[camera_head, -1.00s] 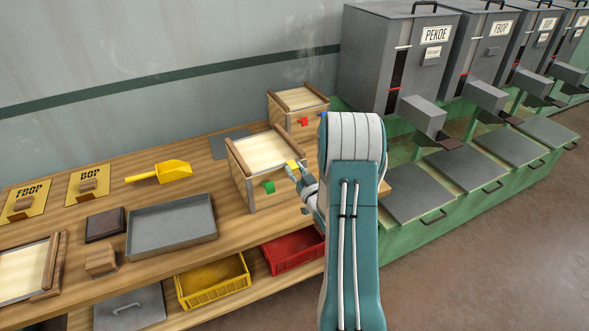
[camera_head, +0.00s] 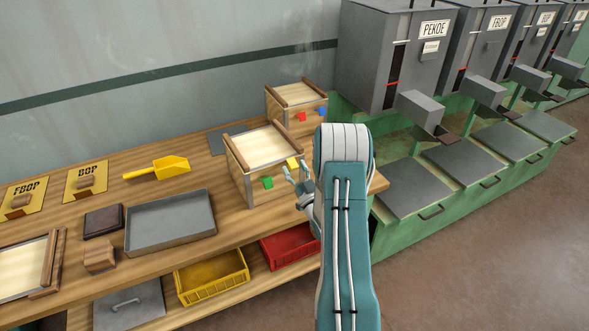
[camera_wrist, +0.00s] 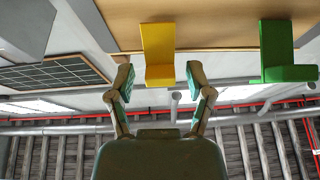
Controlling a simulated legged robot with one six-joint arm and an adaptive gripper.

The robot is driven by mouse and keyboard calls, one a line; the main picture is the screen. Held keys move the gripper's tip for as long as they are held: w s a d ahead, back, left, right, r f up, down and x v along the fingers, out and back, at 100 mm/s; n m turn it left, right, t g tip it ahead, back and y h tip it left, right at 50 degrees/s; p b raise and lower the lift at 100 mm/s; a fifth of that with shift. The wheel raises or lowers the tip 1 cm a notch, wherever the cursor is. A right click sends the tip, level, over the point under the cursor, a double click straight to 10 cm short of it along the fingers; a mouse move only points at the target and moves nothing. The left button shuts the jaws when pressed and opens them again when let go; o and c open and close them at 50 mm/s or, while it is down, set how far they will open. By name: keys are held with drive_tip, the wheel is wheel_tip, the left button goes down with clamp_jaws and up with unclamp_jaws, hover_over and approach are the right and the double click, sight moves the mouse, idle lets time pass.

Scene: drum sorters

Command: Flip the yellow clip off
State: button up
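The yellow clip (camera_head: 292,163) sits on the front face of the nearer wooden box (camera_head: 238,170), beside a green clip (camera_head: 267,183). In the wrist view the yellow clip (camera_wrist: 158,52) is between and just beyond my two fingertips, and the green clip (camera_wrist: 277,50) is to its right. My gripper (camera_wrist: 158,80) is open, with a finger on either side of the yellow clip's near end. No contact is clear. In the head view my gripper (camera_head: 292,175) is just right of the green clip, close to the box front.
A second wooden box (camera_head: 283,113) behind carries red (camera_head: 302,117) and blue (camera_head: 322,113) clips. A grey tray (camera_head: 170,222) and yellow scoop (camera_head: 165,168) lie on the bench to the left. Yellow (camera_head: 212,278) and red (camera_head: 290,246) crates sit below. Grey bins (camera_head: 400,190) stand at right.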

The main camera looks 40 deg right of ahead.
sight(295, 167)
drive_tip(key=shift+r, duration=0.1)
wheel_tip(295, 167, up, 10)
drive_tip(key=shift+f, duration=0.2)
idle(0.4)
